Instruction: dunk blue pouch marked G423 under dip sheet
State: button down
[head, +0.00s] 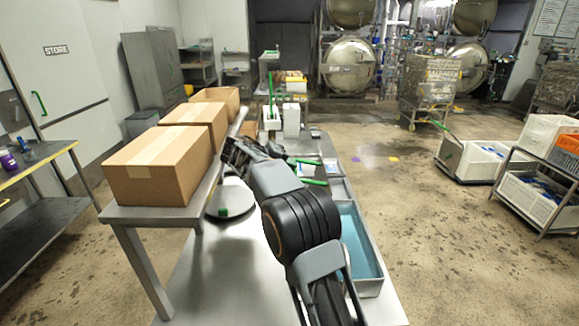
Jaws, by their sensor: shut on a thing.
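My arm reaches forward over the steel bench (215,285). Its dark far end, with my gripper (236,153), is beside the nearest cardboard boxes. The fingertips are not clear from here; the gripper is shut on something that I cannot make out. I cannot pick out a blue pouch marked G423. A steel tub (371,289) with blue-green liquid stands on the bench to the right of my arm, partly hidden by it. Green handles (314,182) stick out just past my arm, near a flat pale item (331,166). I cannot tell whether either belongs to the dip sheet.
Cardboard boxes (158,166) stand on a raised shelf at left. A round grey plate (236,197) with a small green block (223,212) is beside my arm. White containers (291,120) stand at the bench's far end. Crates (484,160) are on the right; the floor between is open.

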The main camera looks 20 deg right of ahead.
jog(key=shift+a+f, duration=0.1)
jog(key=shift+f, duration=0.25)
jog(key=c, duration=1.1)
grip_release()
jog(key=shift+r, duration=0.15)
jog(key=s+r+b, duration=0.1)
jog(key=s+r, duration=0.3)
jog(key=s+a+r+b, duration=0.1)
jog(key=s+r+b, duration=0.1)
jog(key=s+r, duration=0.2)
jog(key=s+a+r+b, duration=0.1)
jog(key=s+r+b, duration=0.1)
jog(key=s+r, duration=0.3)
jog(key=shift+s+a, duration=0.2)
jog(key=shift+s, duration=0.25)
jog(key=shift+w, duration=0.1)
